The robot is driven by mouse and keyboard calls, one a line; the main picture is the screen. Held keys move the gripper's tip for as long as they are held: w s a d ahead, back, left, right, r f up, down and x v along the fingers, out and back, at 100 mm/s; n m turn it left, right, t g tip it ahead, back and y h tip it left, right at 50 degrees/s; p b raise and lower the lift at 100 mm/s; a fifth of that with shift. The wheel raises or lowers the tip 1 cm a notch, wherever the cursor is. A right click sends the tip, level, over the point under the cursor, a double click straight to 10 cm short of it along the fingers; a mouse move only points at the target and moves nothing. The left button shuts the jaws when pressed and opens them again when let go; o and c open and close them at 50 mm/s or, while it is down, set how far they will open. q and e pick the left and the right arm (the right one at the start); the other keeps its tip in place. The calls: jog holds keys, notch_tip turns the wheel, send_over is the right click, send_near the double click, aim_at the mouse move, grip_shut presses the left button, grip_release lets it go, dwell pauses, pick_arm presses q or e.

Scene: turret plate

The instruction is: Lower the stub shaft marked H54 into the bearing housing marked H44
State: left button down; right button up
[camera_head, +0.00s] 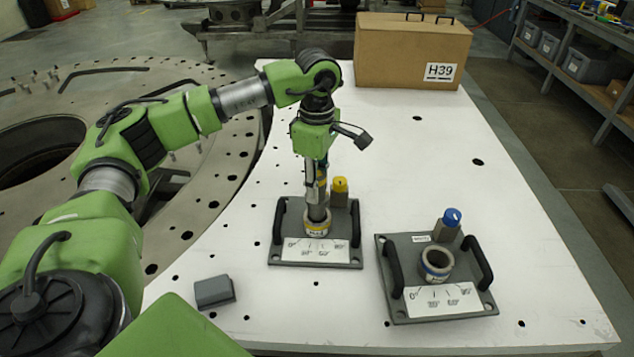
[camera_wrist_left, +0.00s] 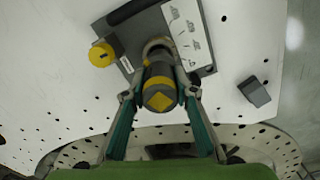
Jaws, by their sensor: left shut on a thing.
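My left gripper (camera_head: 315,187) points straight down and is shut on a grey stub shaft (camera_head: 317,211). In the left wrist view the gripper's fingers (camera_wrist_left: 159,90) flank the shaft (camera_wrist_left: 160,72), which has a yellow band and a yellow diamond on its end. The shaft's lower end meets the mouth of the yellow-banded bearing housing (camera_head: 317,229) on the left plate. How deep it sits is hidden. The housing's rim (camera_wrist_left: 155,45) shows behind the shaft. The small markings on shaft and housing are too blurred to read surely. My right gripper is out of view.
The left plate (camera_head: 275,254) has black handles, a white scale and a yellow knob (camera_head: 340,184). To the right, another plate (camera_head: 398,314) bears an open blue-banded housing (camera_head: 436,264) and a blue knob (camera_head: 452,217). A grey block (camera_head: 214,292) lies front left; box H39 (camera_head: 400,55) stands behind.

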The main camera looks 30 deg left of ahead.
pick_arm(q)
jog(key=shift+w+f+b, duration=0.1)
jog(key=shift+f+b, duration=0.35)
jog(key=shift+f, duration=0.25)
jog(key=shift+f+b, duration=0.95)
jog(key=shift+f, duration=0.2)
jog(key=shift+f+b, duration=0.5)
jog(key=shift+f, duration=0.2)
jog(key=c, duration=1.6)
grip_release()
jog(key=shift+o, duration=0.2)
